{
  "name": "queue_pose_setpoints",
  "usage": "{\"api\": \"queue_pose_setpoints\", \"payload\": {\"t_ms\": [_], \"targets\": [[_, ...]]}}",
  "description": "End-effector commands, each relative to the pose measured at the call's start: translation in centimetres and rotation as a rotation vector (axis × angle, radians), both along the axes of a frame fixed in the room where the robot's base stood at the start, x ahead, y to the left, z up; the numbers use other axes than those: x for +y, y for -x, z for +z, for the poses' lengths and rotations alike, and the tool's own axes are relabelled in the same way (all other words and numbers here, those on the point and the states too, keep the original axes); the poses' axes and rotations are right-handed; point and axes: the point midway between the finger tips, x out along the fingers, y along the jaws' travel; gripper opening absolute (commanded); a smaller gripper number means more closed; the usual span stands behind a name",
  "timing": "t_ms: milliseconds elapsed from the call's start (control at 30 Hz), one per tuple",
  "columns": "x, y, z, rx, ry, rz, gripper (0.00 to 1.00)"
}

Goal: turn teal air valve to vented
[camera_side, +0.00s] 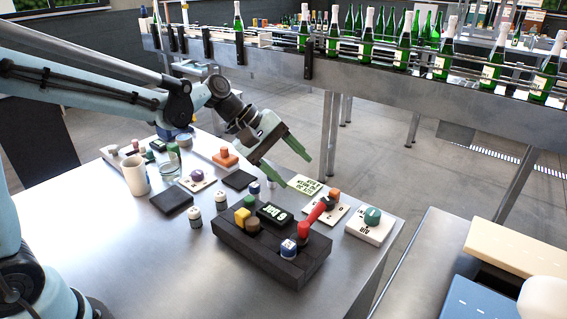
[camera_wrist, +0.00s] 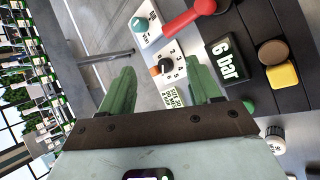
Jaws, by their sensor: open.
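The teal air valve is a round teal knob (camera_side: 372,216) on a white base plate (camera_side: 362,234) marked AIR, at the right front of the steel table. In the wrist view the teal knob (camera_wrist: 139,25) shows at the top, beyond the fingertips. Which position it is set to is too small to tell. My gripper (camera_side: 294,173) has two green fingers, spread open and empty. It is above the table, up and to the left of the valve in the side view. In the wrist view its fingers (camera_wrist: 160,68) point toward the control panels, apart from the knob.
A black console (camera_side: 270,255) with a red lever (camera_side: 314,216), a display reading 6 bar (camera_side: 271,214) and coloured buttons stands left of the valve. An orange dial (camera_side: 334,194) sits close behind the lever. A mug (camera_side: 135,175) and small jars stand farther left.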

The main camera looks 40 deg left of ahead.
Motion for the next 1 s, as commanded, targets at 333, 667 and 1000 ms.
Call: {"api": "queue_pose_setpoints", "payload": {"t_ms": [333, 667, 1000], "targets": [[-2.8, -6.5, -4.0, 0.335, 0.433, 0.214, 0.63], [-4.1, -8.9, -7.6, 0.595, 0.691, 0.306, 0.63], [-5.8, -9.5, -8.8, 0.647, 0.733, 0.316, 0.63]]}}
